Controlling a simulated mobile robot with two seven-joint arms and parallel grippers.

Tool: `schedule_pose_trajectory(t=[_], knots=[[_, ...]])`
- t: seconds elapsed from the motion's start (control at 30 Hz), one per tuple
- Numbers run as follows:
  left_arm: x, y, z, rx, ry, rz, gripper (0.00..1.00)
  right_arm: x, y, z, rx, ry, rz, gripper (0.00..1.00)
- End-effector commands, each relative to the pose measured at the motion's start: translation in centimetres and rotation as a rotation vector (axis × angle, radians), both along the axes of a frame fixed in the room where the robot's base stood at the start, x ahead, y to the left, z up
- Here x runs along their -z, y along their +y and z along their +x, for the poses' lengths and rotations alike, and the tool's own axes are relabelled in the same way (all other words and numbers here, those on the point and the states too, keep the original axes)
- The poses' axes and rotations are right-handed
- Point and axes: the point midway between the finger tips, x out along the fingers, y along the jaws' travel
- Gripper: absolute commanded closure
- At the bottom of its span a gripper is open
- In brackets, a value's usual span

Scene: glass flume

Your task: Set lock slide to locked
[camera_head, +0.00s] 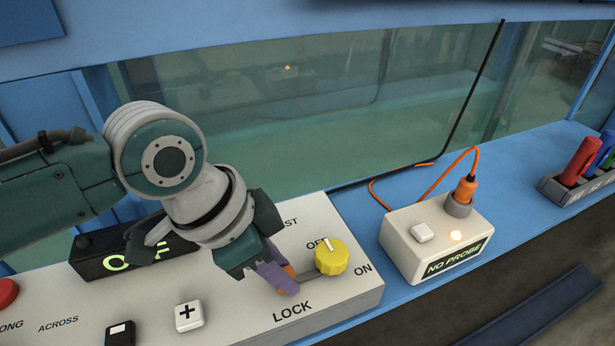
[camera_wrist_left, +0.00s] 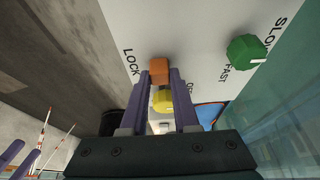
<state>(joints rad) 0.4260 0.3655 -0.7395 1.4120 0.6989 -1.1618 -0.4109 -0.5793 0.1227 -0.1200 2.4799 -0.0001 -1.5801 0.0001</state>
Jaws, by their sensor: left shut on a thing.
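The lock slide's orange handle (camera_head: 289,271) is on the sloping white panel (camera_head: 340,290), just above the word LOCK. My left gripper (camera_head: 277,277) comes down from the upper left, its purple fingers shut on this handle. In the left wrist view the orange handle (camera_wrist_left: 159,70) is between the fingertips (camera_wrist_left: 160,78). The slide's track and end marks are mostly hidden by the fingers, so its exact position is unclear. At the lower left edge of the left wrist view, purple parts that look like fingers of my right gripper (camera_wrist_left: 14,152) show, cut off.
A yellow knob (camera_head: 332,257) marked OFF and ON stands close right of the fingers. A green knob (camera_wrist_left: 247,51) is near SLOW and FAST. A black display (camera_head: 128,257), a plus button (camera_head: 189,316) and a NO PROBE box (camera_head: 408,244) are nearby. Glass (camera_head: 300,120) stands behind.

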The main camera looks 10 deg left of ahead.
Motion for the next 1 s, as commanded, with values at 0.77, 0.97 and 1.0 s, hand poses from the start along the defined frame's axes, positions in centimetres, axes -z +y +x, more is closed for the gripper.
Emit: schedule_pose_trajectory(t=[0.77, 0.97, 1.0], knots=[[-2.5, 0.8, -0.4, 0.0, -0.008, -0.003, 0.4, -0.7, 0.1, 0.0, 0.002, 0.001, 0.004, 0.17], [-6.2, 2.0, -1.2, 0.0, -0.008, -0.003, 0.4, -1.3, 0.1, 0.0, 0.004, 0.001, 0.005, 0.17], [-6.8, 2.3, -1.4, 0.0, -0.006, -0.002, 0.4, -1.4, 0.1, 0.0, 0.004, 0.001, 0.005, 0.17]])
